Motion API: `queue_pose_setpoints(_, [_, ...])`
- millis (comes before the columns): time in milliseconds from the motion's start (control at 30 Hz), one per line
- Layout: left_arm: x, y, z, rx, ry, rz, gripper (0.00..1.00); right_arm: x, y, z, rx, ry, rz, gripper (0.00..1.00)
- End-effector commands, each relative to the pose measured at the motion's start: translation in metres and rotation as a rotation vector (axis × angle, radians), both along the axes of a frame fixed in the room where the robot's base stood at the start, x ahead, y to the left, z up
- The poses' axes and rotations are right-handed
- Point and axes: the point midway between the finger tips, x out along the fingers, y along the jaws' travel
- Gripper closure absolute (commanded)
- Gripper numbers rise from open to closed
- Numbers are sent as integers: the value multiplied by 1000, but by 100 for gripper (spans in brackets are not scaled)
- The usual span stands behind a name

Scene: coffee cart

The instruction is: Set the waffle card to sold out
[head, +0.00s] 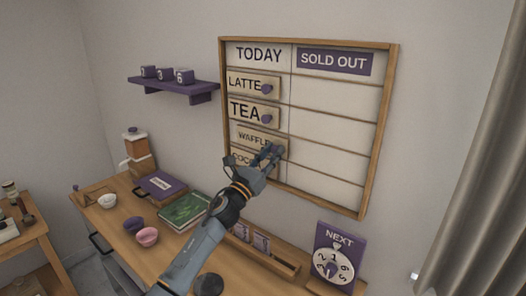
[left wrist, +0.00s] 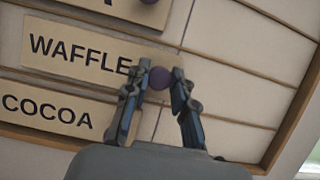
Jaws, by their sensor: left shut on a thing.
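The waffle card (head: 252,136) is in the third row of the board's TODAY column, on the left half. It also shows in the left wrist view (left wrist: 75,50), with a purple knob (left wrist: 160,77) at its right end. My left gripper (head: 268,152) is at that knob, with a finger on each side, and is shut on it. In the head view the gripper hides the knob and part of the cocoa card (head: 240,158) below. The SOLD OUT column (head: 334,63) is to the right and its rows are empty. My right gripper is not in view.
The latte card (head: 245,84) and tea card (head: 245,110) are above in the TODAY column. The board has a wooden frame (head: 378,130). A desk below holds a green book (head: 184,209), bowls (head: 147,237) and a purple NEXT dial (head: 336,258).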

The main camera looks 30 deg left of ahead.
Motion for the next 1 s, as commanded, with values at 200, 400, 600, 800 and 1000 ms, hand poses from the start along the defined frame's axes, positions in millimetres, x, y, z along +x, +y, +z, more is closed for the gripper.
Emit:
queue_pose_setpoints(200, [-5,-68,0,-1,1,-7,100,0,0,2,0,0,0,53])
queue_pose_setpoints(400, [-10,-130,0,-4,1,-6,100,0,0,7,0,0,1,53])
queue_pose_setpoints(600, [-14,-180,0,-4,1,-5,100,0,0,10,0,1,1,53])
queue_pose_setpoints(800, [-16,-211,0,-2,1,-3,100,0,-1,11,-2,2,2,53])
queue_pose_setpoints(1000, [-17,-223,-1,-1,2,-3,100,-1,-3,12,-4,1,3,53])
